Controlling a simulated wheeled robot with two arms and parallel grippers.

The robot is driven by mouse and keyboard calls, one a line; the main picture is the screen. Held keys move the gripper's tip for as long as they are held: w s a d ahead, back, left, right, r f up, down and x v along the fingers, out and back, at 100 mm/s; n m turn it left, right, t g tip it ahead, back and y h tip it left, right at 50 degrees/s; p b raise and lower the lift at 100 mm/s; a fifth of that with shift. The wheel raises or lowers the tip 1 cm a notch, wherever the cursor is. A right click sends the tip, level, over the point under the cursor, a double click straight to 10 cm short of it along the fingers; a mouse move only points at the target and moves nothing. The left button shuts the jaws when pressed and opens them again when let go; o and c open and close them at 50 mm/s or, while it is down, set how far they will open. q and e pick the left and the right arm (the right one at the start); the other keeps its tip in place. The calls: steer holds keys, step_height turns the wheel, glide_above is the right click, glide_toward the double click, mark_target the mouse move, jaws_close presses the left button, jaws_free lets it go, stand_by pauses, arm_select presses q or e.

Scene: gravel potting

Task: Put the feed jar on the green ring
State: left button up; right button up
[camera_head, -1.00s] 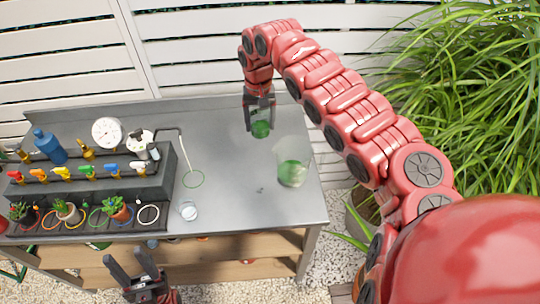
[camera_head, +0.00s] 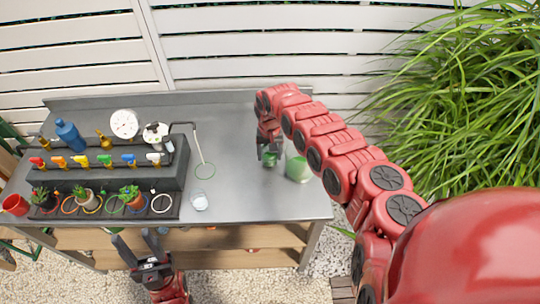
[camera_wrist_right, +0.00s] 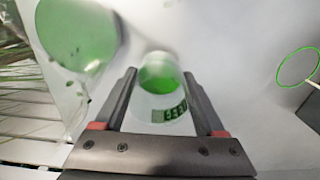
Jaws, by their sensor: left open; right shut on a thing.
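The feed jar (camera_head: 270,161) is a small clear jar with green contents; its label shows in the right wrist view (camera_wrist_right: 163,88). My right gripper (camera_head: 269,152) is shut on it, at the right part of the grey bench. I cannot tell if the jar touches the bench. The thin green ring (camera_head: 205,171) lies on the bench to the left of the jar, below a bent spout; it also shows at the right wrist view's right edge (camera_wrist_right: 298,66). Nothing stands on it. My left gripper (camera_head: 134,236) is open and empty at the bench's front edge.
A larger clear vessel with green contents (camera_head: 298,168) stands just right of the jar. A dark rack (camera_head: 168,178) with coloured taps, potted plants and rings fills the left. Bench between jar and ring is clear.

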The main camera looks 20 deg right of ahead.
steer(key=shift+d+f, duration=0.1)
steer(key=shift+f, duration=0.6)
steer(key=shift+f, duration=0.15)
steer(key=o, duration=1.3)
